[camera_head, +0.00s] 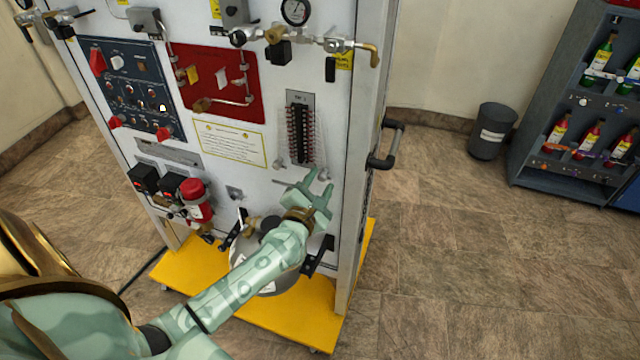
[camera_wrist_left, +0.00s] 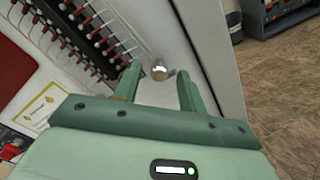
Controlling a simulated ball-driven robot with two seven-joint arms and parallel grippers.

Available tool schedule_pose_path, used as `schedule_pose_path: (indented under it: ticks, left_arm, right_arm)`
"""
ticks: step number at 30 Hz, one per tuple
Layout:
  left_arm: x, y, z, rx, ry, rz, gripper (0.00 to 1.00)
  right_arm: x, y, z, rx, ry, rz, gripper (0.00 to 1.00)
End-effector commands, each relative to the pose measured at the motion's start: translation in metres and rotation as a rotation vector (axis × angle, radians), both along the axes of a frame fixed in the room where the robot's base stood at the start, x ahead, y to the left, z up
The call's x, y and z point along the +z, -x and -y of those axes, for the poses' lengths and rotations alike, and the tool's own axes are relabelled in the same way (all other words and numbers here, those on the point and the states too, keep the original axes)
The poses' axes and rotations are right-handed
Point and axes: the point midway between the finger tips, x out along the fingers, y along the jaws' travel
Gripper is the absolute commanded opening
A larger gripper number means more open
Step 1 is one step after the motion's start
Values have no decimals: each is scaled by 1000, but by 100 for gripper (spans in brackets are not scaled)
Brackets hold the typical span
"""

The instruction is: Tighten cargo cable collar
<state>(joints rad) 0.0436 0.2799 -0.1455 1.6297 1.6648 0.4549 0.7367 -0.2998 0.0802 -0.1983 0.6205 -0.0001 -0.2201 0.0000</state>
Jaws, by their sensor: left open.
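My left gripper (camera_head: 318,182) is open in front of the white panel, just below a black strip with rows of red and silver pins (camera_head: 301,132). In the left wrist view its two green fingers (camera_wrist_left: 158,76) are spread apart. A small shiny round metal fitting (camera_wrist_left: 159,70) shows in the gap between the fingertips, and nothing is visibly gripped. Whether the fingers touch it cannot be told. The pin strip also shows in the wrist view (camera_wrist_left: 85,35), up and to the left. I cannot make out for certain which part is the cargo cable collar. My right gripper is not in view.
The panel (camera_head: 235,190) stands on a yellow base (camera_head: 190,262). A black handle (camera_head: 393,142) sticks out on its right side. A red valve unit (camera_head: 195,198) is lower left. A grey bin (camera_head: 491,131) and a bottle shelf (camera_head: 540,172) stand right; floor between is clear.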

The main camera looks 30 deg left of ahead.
Motion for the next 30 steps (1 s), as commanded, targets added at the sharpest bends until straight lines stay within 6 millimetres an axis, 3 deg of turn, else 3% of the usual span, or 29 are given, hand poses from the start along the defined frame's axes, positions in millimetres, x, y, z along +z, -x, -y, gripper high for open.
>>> schedule_pose_path:
  ticks: [9, 14, 30]
  left_arm:
    - [0, -4, -1, 0, -1, 0, 41]
    - [0, -4, -1, 0, -1, 0, 0]
    - [2, -3, -1, -1, -117, -29, 0]
  right_arm:
    - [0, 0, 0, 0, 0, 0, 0]
    - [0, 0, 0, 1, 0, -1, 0]
    - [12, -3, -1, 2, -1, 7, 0]
